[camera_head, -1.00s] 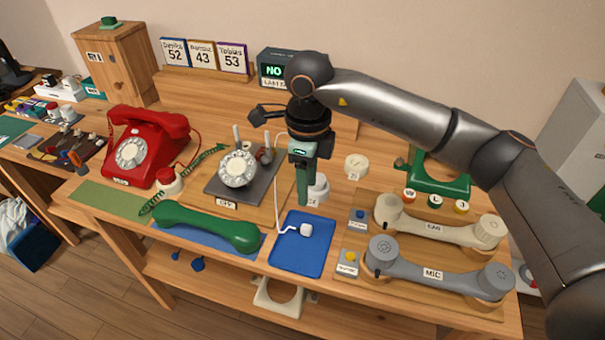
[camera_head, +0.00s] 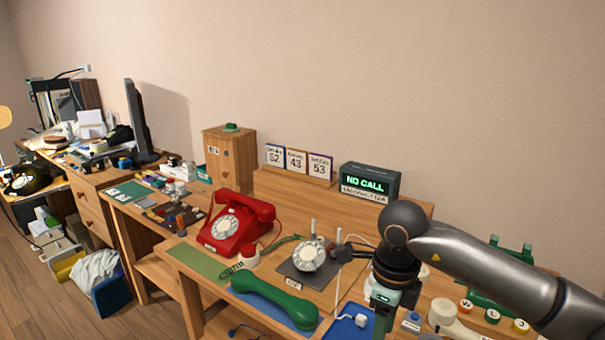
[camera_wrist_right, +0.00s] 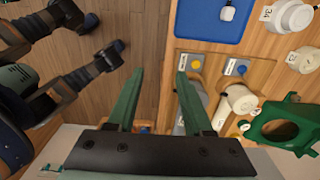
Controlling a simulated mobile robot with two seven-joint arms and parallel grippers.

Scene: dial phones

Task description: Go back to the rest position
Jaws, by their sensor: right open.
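My right gripper (camera_head: 383,318) is at the bottom of the head view, with its green fingers pointing down. In that view it overlaps the right side of the blue tray (camera_head: 347,326). In the right wrist view its two green fingers (camera_wrist_right: 158,74) are spread wide with nothing between them. Floor and the desk's front edge show beyond them there. The lower end of the gripper is cut off in the head view. My left gripper is not recognisable in either view.
A green handset (camera_head: 275,302), a red phone (camera_head: 237,225) and a dial unit (camera_head: 310,257) stand on the desk left of my right arm. A grey handset (camera_wrist_right: 190,106), a cream handset (camera_wrist_right: 238,101) and a green cradle (camera_wrist_right: 281,129) lie close by. A display (camera_head: 370,180) reads NO CALL.

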